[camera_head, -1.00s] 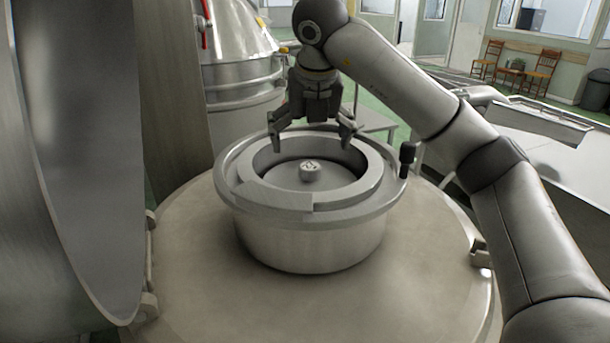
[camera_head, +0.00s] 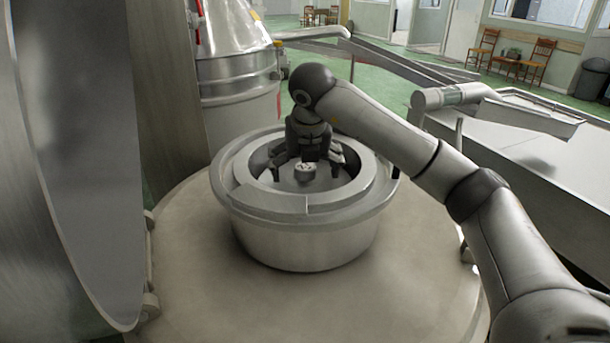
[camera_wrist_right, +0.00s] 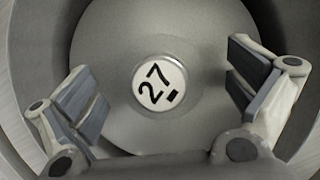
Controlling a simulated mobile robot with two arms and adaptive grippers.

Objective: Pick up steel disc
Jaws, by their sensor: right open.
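The steel disc (camera_head: 300,186) lies flat inside a round steel vessel (camera_head: 305,240). A short knob (camera_head: 304,173) with a white, marked top stands at its middle. In the right wrist view both fingers (camera_wrist_right: 163,90) stand apart from the knob, with clear gaps. My left gripper is not in view.
The vessel stands on a broad, round metal top (camera_head: 310,305). A large upright steel lid (camera_head: 75,150) closes off the left side. A shiny steel tank (camera_head: 240,80) stands behind. Steel troughs (camera_head: 530,150) lie to the right, with chairs far back.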

